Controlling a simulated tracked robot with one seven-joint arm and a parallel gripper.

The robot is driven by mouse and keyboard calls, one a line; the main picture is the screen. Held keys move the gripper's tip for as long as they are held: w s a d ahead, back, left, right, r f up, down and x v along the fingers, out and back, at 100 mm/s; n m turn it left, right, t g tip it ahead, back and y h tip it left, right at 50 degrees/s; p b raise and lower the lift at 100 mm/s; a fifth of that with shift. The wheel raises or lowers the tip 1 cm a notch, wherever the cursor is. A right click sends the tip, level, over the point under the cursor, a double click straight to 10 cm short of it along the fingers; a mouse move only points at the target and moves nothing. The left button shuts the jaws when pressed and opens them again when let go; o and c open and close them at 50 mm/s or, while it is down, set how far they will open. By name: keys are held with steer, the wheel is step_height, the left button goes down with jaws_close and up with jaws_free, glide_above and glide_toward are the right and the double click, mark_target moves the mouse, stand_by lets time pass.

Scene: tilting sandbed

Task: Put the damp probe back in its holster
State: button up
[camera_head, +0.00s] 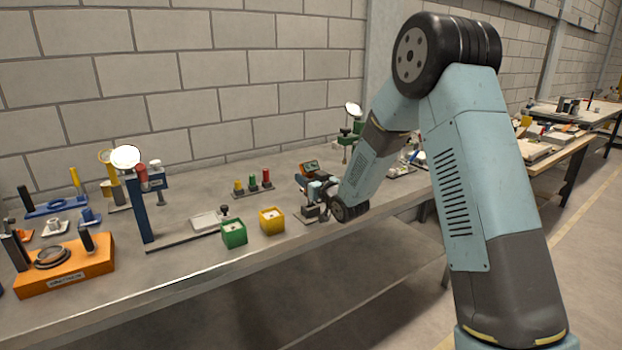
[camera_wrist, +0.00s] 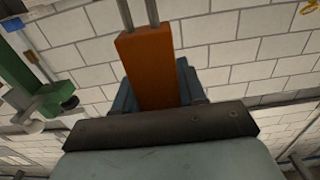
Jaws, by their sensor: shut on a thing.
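In the wrist view the probe (camera_wrist: 150,65) is an orange block with two thin metal pins running out of the top edge. My gripper (camera_head: 317,187) is shut on it; in the wrist view the blue fingers of the gripper (camera_wrist: 155,88) lie on both sides of the orange body. I cannot pick out the holster for certain; a small grey base (camera_head: 308,218) stands just below my gripper, partly hidden by it.
A yellow box (camera_head: 271,221) and a green box (camera_head: 233,234) stand left of my gripper near the bench's front edge. A green stand (camera_head: 345,142) is behind my wrist; a green stand (camera_wrist: 38,95) shows left in the wrist view. An orange block (camera_head: 68,268) sits far left.

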steer(key=shift+f, duration=1.7)
stand_by(0.4)
steer(key=o, duration=1)
steer(key=shift+c, duration=0.2)
steer(key=shift+s, duration=0.1)
steer(key=v, duration=1.3)
steer(key=shift+s+d, duration=0.2)
steer(key=shift+d, duration=0.1)
